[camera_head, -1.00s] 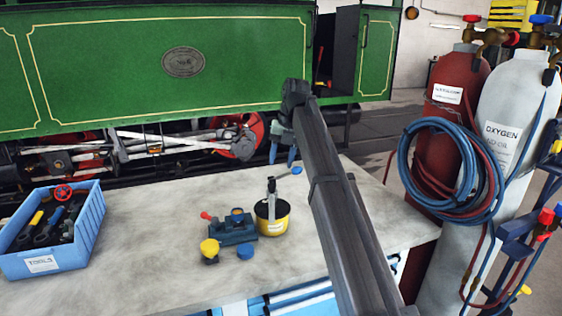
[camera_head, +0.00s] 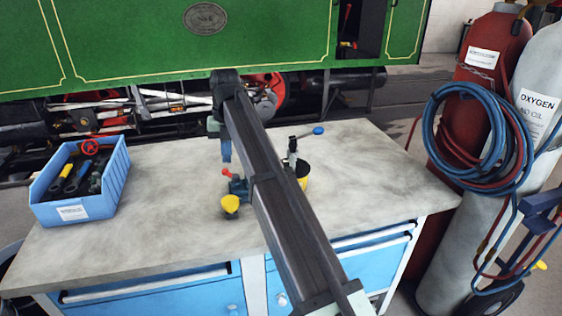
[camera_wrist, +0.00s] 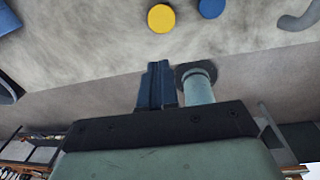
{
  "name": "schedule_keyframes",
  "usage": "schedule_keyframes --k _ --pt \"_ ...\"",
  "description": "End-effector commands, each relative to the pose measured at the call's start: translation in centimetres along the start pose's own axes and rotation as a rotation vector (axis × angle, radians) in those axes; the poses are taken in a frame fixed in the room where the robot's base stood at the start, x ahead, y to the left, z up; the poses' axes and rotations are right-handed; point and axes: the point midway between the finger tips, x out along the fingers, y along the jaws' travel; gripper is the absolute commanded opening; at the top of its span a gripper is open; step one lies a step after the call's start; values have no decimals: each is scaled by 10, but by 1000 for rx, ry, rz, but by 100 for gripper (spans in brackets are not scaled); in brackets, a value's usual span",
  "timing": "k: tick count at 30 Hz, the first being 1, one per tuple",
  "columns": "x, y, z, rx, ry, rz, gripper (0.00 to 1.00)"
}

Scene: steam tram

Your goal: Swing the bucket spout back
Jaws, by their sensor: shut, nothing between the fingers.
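No part is plainly marked as the bucket spout. A yellow and black pot (camera_head: 303,176) on the bench carries an upright metal post (camera_head: 292,150). An arm with a blue knob (camera_head: 318,131) points right from the post. My forearm hides part of the pot. My gripper (camera_head: 226,152) is shut and empty, pointing down just behind a small blue valve block (camera_head: 239,188) with a red lever and a yellow knob (camera_head: 230,204). In the wrist view my gripper (camera_wrist: 170,78) shows near the yellow knob (camera_wrist: 161,18), and a curved grey piece (camera_wrist: 300,15) lies upper right, cut off.
A blue tool bin (camera_head: 70,213) stands at the bench's left end. A dark bucket-like rim (camera_head: 10,262) shows at the lower left, mostly cut off. Red and white gas cylinders with hoses (camera_head: 478,140) stand on the right. The bench top (camera_head: 380,180) is clear at right.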

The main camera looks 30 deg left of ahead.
Motion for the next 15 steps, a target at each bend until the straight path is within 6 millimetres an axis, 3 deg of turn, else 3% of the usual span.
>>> schedule_keyframes --k 6,15 --pt "24 17 -11 103 -41 -121 0" --pt "35 12 -12 424 -139 -227 0"
